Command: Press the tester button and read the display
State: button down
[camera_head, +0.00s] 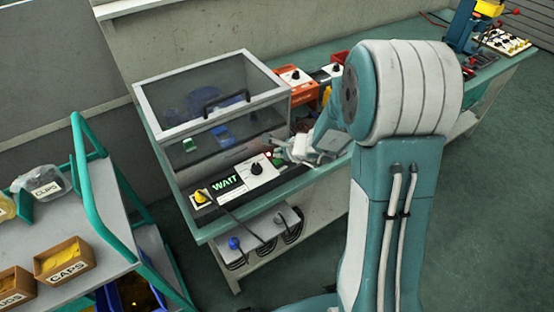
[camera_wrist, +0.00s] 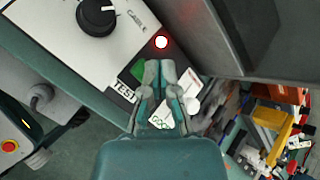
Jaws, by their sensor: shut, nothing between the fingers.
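The tester (camera_head: 262,181) is a white box on the bench with a black knob (camera_head: 256,168); the wrist view shows its knob (camera_wrist: 98,16) marked CABLE. Its display (camera_head: 226,184) reads WAIT in green letters. A green button (camera_wrist: 138,71) lies close to the TEST label (camera_wrist: 124,92), partly hidden by my fingers. A lamp with a red glow (camera_wrist: 161,43) is lit just beyond the fingertips. My gripper (camera_wrist: 160,68) is shut and empty, over the panel beside the button; I cannot tell whether it touches. It also shows at the tester's right end (camera_head: 281,141).
Orange boxes (camera_head: 302,88) stand behind my arm. A cart (camera_head: 119,225) with labelled bins is at the left.

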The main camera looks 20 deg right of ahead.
aim_at(278, 161)
jog(key=shift+r, duration=2.55)
jog(key=shift+a+r, duration=0.1)
jog(key=shift+r, duration=0.05)
jog(key=s+a+r+n+g, duration=0.2)
jog(key=s+a+r+n, duration=0.4)
jog(key=s+r+n, duration=0.55)
jog(key=s+d+r+n+h, duration=0.2)
jog(key=s+d+n, duration=0.1)
jog(key=s, duration=0.5)
jog(key=s+d+r+n+h, duration=0.1)
jog(key=s+d+n+h, duration=0.1)
jog(key=s+n, duration=0.4)
jog(key=shift+s+d+r+h, duration=0.3)
jog(key=shift+s+d+r, duration=0.1)
jog(key=shift+s, duration=0.45)
